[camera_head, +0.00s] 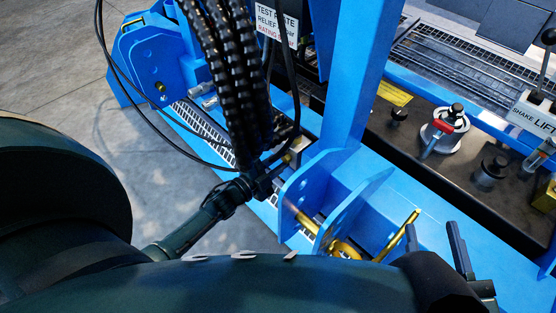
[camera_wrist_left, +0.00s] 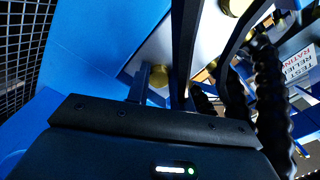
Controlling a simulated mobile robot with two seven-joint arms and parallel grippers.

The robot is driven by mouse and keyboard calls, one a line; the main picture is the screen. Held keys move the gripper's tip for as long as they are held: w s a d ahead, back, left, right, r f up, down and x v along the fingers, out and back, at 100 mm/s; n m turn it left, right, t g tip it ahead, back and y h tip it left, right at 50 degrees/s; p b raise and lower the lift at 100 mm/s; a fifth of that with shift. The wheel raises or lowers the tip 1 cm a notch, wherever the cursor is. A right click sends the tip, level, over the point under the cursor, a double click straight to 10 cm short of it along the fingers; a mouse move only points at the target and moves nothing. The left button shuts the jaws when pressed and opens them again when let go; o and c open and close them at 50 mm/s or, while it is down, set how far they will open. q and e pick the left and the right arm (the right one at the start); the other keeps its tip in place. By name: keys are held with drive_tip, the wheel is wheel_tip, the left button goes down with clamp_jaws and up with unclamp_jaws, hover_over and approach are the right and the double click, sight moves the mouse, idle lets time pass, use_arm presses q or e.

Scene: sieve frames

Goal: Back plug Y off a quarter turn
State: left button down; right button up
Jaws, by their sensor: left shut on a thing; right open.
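My left gripper (camera_head: 264,176) reaches in beside the black ribbed hoses, at a pale block (camera_head: 299,147) on the blue frame. In the left wrist view its two dark fingers (camera_wrist_left: 163,72) are shut on a round brass plug (camera_wrist_left: 159,77) at a pale metal face. The plug carries no letter I can read, so I cannot confirm that it is Y. In the head view the plug is largely hidden by the gripper and hoses. My right gripper (camera_head: 436,246) is open and empty at the lower right, near a brass handle.
Ribbed hoses (camera_head: 228,80) hang right against my left gripper. Blue plates (camera_head: 340,205) and the brass handle (camera_head: 402,233) stand between my grippers. A red-handled valve (camera_head: 436,137) sits on the dark panel at right. The concrete floor at left is open.

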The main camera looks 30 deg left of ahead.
idle(0.5)
use_arm(q)
drive_tip(key=c, duration=1.2)
unclamp_jaws()
use_arm(e)
drive_tip(key=shift+r, duration=0.1)
use_arm(q)
drive_tip(key=shift+s, duration=0.1)
drive_tip(key=shift+s+a, duration=0.15)
drive_tip(key=shift+s, duration=0.15)
drive_tip(key=p+v, duration=0.3)
drive_tip(key=v, duration=0.9)
drive_tip(key=shift+s, duration=0.15)
use_arm(e)
drive_tip(key=shift+d+g+h, duration=0.4)
drive_tip(key=shift+d+h, duration=0.1)
drive_tip(key=shift+h, duration=0.2)
use_arm(q)
drive_tip(key=shift+a, duration=0.1)
use_arm(e)
drive_tip(key=shift+r, duration=0.1)
drive_tip(key=shift+a, duration=0.1)
